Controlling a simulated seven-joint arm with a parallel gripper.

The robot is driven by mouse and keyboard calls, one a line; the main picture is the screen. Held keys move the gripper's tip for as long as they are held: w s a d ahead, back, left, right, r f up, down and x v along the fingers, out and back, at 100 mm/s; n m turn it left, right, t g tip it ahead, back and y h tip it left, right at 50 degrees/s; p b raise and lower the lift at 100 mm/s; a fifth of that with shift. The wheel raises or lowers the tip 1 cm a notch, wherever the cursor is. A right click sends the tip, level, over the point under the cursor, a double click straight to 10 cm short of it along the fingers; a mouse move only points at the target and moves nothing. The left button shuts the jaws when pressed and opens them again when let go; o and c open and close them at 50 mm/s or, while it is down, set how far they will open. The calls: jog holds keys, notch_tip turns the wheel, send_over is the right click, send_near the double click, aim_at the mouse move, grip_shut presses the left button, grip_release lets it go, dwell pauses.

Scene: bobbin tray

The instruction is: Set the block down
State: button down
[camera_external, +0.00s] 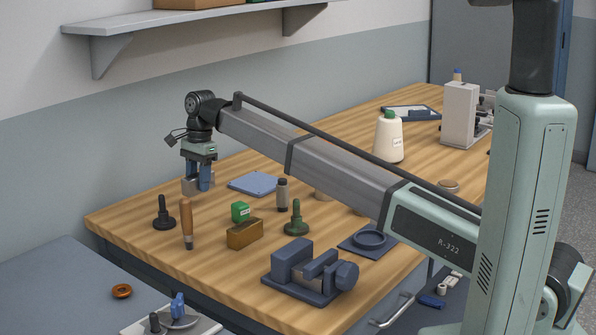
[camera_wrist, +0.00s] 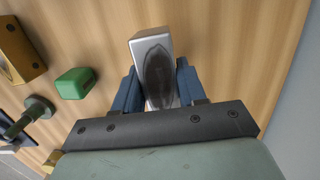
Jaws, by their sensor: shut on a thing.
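A silver-grey metal block (camera_wrist: 150,40) with a dark oval patch on its face sits between the two blue fingers of my gripper (camera_wrist: 157,95). The fingers press on its two long sides, and its far end sticks out beyond them. In the external view, my gripper (camera_external: 198,176) points down over the far left part of the wooden table, shut on the grey block (camera_external: 189,187). The block is low, at or just above the tabletop; I cannot tell whether it touches. Part of it is hidden behind the fingers.
A wooden-handled tool (camera_external: 187,222) and a black knob (camera_external: 164,215) stand in front of my gripper. A blue plate (camera_external: 253,184) lies to its right. A green block (camera_external: 241,212), a brass block (camera_external: 245,233) and a green knob (camera_external: 296,219) stand nearer. Bare wood surrounds the held block.

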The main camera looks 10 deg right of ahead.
aim_at(200, 209)
jog(key=shift+f, duration=2.4)
jog(key=shift+f, duration=0.15)
jog(key=c, duration=0.6)
grip_release()
jog(key=shift+c, duration=0.2)
jog(key=r, duration=0.8)
jog(key=w+d+r, duration=0.1)
jog(key=r, duration=0.3)
jog(key=shift+r, duration=0.15)
